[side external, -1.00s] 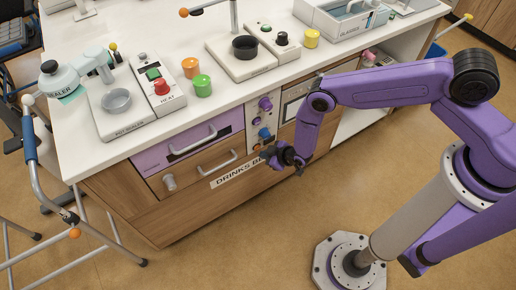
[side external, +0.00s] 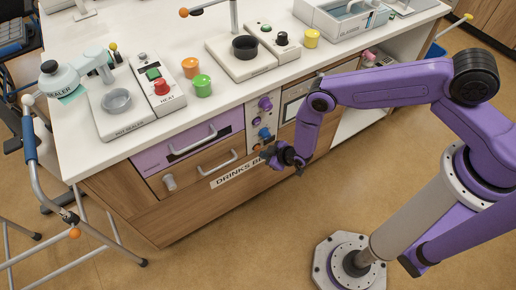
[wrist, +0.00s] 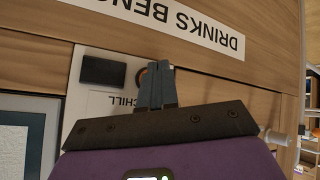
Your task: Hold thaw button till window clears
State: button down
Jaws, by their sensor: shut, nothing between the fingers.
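My gripper (side external: 270,154) is shut at the front of the drinks bench, low on a narrow white control panel (side external: 275,104). In the wrist view its fingertips (wrist: 157,72) are together over the panel. A sliver of an orange round part (wrist: 142,75) shows beside them, mostly hidden; I cannot tell whether they touch it. A dark square (wrist: 103,71) sits beside it on the panel, near a "CHILL" label (wrist: 127,101). No thaw label is readable.
Purple knobs (side external: 265,103) and a blue knob (side external: 264,133) stick out above my gripper. Drawers with bar handles (side external: 215,165) lie to the left. The "DRINKS BENCH" sign (wrist: 205,27) is close to my fingers. The floor before the bench is clear.

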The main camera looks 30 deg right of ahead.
jog(key=shift+w, duration=0.2)
dwell(0.6)
jog(key=shift+w, duration=0.25)
jog(key=shift+w, duration=0.5)
dwell(2.1)
dwell(2.0)
jog(key=shift+s, duration=0.95)
jog(key=shift+s, duration=2.5)
